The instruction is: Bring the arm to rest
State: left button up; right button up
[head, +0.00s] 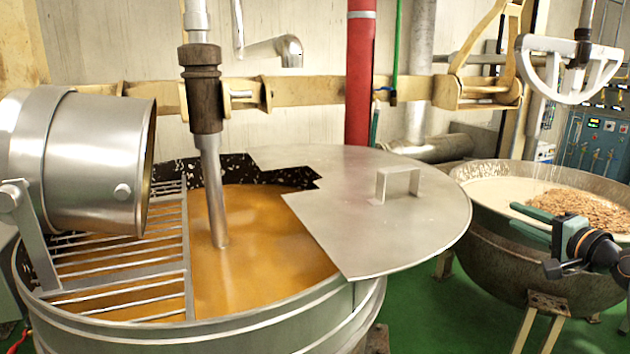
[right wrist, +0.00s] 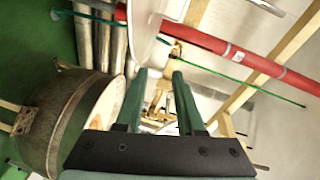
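My right gripper (head: 522,218) comes in from the right edge in the head view, its green fingers pointing left. It is above the front rim of the right-hand kettle (head: 525,255) in the picture and right of the lid. In the right wrist view the two fingers of my right gripper (right wrist: 158,76) stand apart with nothing held between them. Most of my right arm is outside the head picture. My left gripper is not in view.
A large kettle (head: 270,335) of amber liquid stands at left, with a half lid (head: 420,215), a grate (head: 120,270) and a tilted metal drum (head: 80,155). A stirrer shaft (head: 205,90) dips into it. A red pipe (head: 360,75) runs behind. Green floor shows between the kettles.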

jog(key=s+a+f+n+g+h, duration=0.1)
jog(key=s+f+n+g, duration=0.1)
jog(key=f, duration=0.8)
jog(key=s+a+f+n+g+h, duration=0.1)
jog(key=s+f+n, duration=0.2)
jog(key=f, duration=0.6)
jog(key=s+a+f+n+g+h, duration=0.15)
jog(key=s+f+n, duration=0.25)
jog(key=s+f, duration=0.4)
jog(key=s+a+f+n+g+y, duration=0.1)
jog(key=s+a+f+n, duration=0.2)
jog(key=s+f, duration=0.5)
jog(key=s+a+f+n+g, duration=0.1)
jog(key=s+a+f+n, duration=0.35)
jog(key=s, duration=0.35)
jog(key=s+a+f+n+g, duration=0.2)
jog(key=s+a+f+n, duration=0.1)
jog(key=s+f, duration=0.4)
jog(key=a+r+m+t+y, duration=0.1)
jog(key=a+m, duration=0.4)
jog(key=a, duration=0.5)
jog(key=shift+t, duration=0.25)
notch_tip(320, 180, up, 6)
jog(key=p, duration=0.5)
jog(key=shift+s+a+f+p, duration=0.1)
jog(key=shift+s+f+p, duration=0.1)
jog(key=shift+p, duration=0.15)
jog(key=shift+w+a+n, duration=0.1)
jog(key=shift+n, duration=0.15)
